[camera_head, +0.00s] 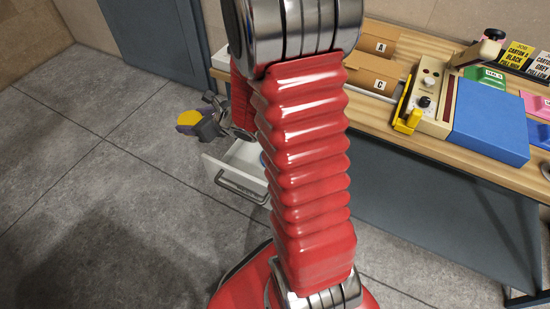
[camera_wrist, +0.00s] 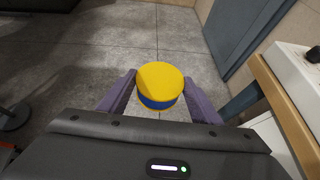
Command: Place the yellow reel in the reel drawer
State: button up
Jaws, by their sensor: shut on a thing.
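The yellow reel (camera_wrist: 160,83) is in my gripper (camera_wrist: 160,92), between its two purple fingers, in the wrist view. Its flat top is yellow and a blue band shows below it. In the head view the yellow reel (camera_head: 189,118) shows at the left end of my gripper (camera_head: 187,124), held above the floor. The open white drawer (camera_head: 222,176) is to the right of and below the gripper in the head view, with a grey bar handle on its front. My red arm hides much of the drawer; a bit of blue shows inside it.
A wooden bench (camera_head: 380,110) runs along the right, with cartons (camera_head: 372,74), a yellow-handled device (camera_head: 407,118) and a blue block (camera_head: 490,122) on it. A blue-grey door (camera_head: 155,40) stands at the back. The tiled floor at left is clear.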

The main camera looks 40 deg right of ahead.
jog(key=s+d+f+m+h, duration=0.1)
jog(key=s+d+f, duration=0.5)
jog(key=d, duration=0.5)
jog(key=s+d+f+m+h, duration=0.1)
jog(key=s+d+f, duration=0.5)
jog(key=d+f, duration=0.3)
jog(key=d, duration=0.2)
jog(key=shift+s+d, duration=0.2)
jog(key=shift+d, duration=0.1)
jog(key=shift+f, duration=2.9)
jog(key=shift+f, duration=2.05)
jog(key=shift+f, duration=0.1)
